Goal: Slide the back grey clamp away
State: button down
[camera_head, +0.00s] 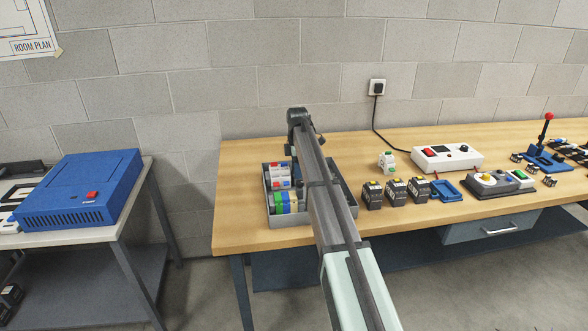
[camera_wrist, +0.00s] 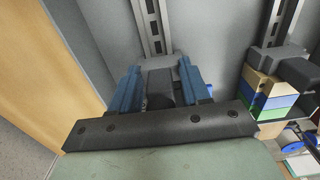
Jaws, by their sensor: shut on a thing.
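A grey tray (camera_head: 290,222) stands at the left end of the wooden bench, with coloured terminal blocks (camera_head: 280,201) in it. In the wrist view, my gripper (camera_wrist: 160,86) has its two blue fingers shut on a grey clamp (camera_wrist: 158,64). This clamp sits at the near end of a slotted metal rail (camera_wrist: 151,22). A second grey clamp (camera_wrist: 275,62) sits on another rail at the right, against yellow, green and blue blocks (camera_wrist: 266,98).
Several dark devices (camera_head: 396,191) stand right of the tray, with a small white-and-green block (camera_head: 387,161) behind them. A white control box (camera_head: 447,157) and a grey box (camera_head: 497,184) are further right. A blue box (camera_head: 80,190) is on the left table.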

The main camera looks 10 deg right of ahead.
jog(key=d, duration=0.5)
jog(key=c, duration=0.5)
grip_release()
notch_tip(320, 180, up, 14)
jog(key=shift+f, duration=0.1)
dwell(0.4)
